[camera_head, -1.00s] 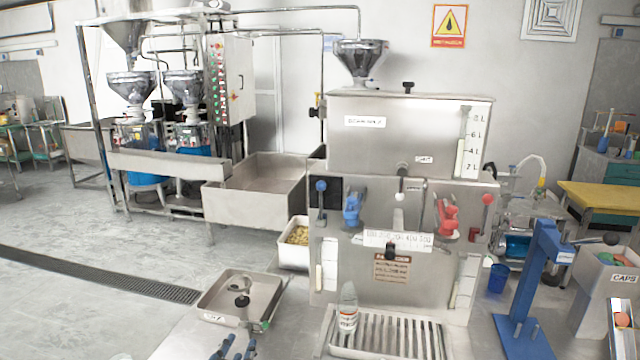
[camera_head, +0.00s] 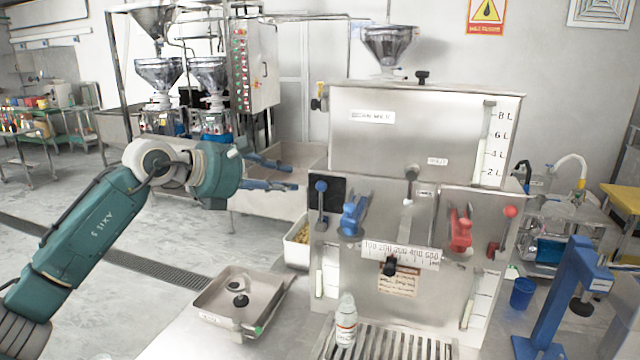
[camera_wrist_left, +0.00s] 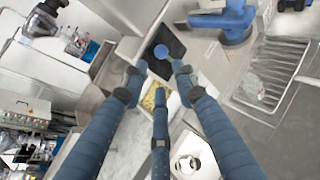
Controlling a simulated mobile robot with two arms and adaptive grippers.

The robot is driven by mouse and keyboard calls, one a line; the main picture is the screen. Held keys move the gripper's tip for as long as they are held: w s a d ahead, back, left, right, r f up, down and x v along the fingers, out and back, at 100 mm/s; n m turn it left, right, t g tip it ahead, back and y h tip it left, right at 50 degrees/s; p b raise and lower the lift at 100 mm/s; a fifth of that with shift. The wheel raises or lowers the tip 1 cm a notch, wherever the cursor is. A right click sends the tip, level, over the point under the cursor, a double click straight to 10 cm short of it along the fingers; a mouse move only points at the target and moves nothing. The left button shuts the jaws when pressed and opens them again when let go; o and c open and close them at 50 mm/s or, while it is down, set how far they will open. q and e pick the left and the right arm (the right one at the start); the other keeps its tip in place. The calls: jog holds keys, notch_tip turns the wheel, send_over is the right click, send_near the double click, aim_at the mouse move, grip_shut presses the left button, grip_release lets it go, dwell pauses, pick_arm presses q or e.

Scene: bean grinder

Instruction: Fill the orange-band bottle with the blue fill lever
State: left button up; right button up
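The blue fill lever (camera_head: 321,187) has a round blue knob on a dark stem. It stands at the left of the steel filling machine's front, against a dark plate. The bottle (camera_head: 346,322), pale with an orange-red band, stands upright on the slatted tray below the blue nozzle (camera_head: 353,214). My left gripper (camera_head: 292,177) is open and empty, just left of the lever knob and apart from it. In the left wrist view the knob (camera_wrist_left: 160,52) lies beyond and between the spread fingers (camera_wrist_left: 158,74). My right gripper is not in view.
A red nozzle (camera_head: 460,230) and red-knobbed lever (camera_head: 509,212) sit on the machine's right. A black knob (camera_head: 390,265) on a scale is in the middle. A steel tray (camera_head: 215,297) lies at front left. A blue press (camera_head: 565,290) stands at right.

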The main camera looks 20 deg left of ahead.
aim_at(317, 186)
pick_arm(q)
jog(key=p+x, duration=0.4)
jog(key=x, duration=0.5)
jog(key=shift+w+d, duration=0.2)
jog(key=shift+d, duration=0.05)
jog(key=shift+w+d+f, duration=0.2)
jog(key=shift+w, duration=0.1)
grip_shut()
